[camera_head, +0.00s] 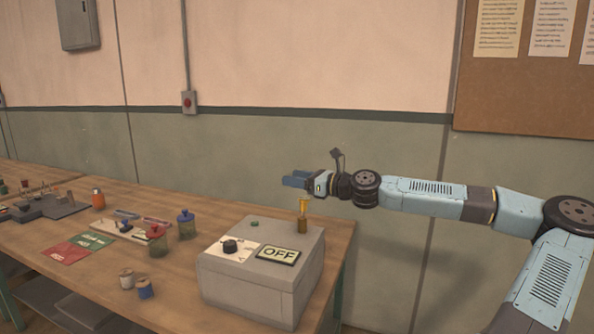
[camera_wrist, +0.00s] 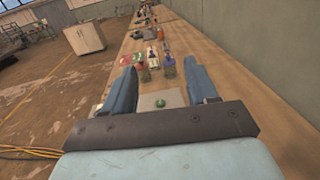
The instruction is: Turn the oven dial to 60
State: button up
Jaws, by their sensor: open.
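The oven (camera_head: 250,285) is a grey box at the near right end of the wooden bench in the head view. Its black dial (camera_head: 230,246) sits on a white scale plate on the sloped top, beside a sign reading OFF (camera_head: 278,255). The dial's setting is too small to read. My gripper (camera_head: 294,181) is open and empty, above and behind the oven, apart from the dial. In the wrist view its two blue fingers (camera_wrist: 158,90) are spread, with a green button (camera_wrist: 159,103) on the oven top between them. The dial cannot be made out there.
A brass post with a yellow top (camera_head: 302,216) stands at the oven's back right corner. Two spools (camera_head: 145,288), jars (camera_head: 186,225) and red and green cards (camera_head: 78,247) lie to the left on the bench (camera_head: 185,312).

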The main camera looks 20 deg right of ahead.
aim_at(229, 246)
jog(key=k, duration=1)
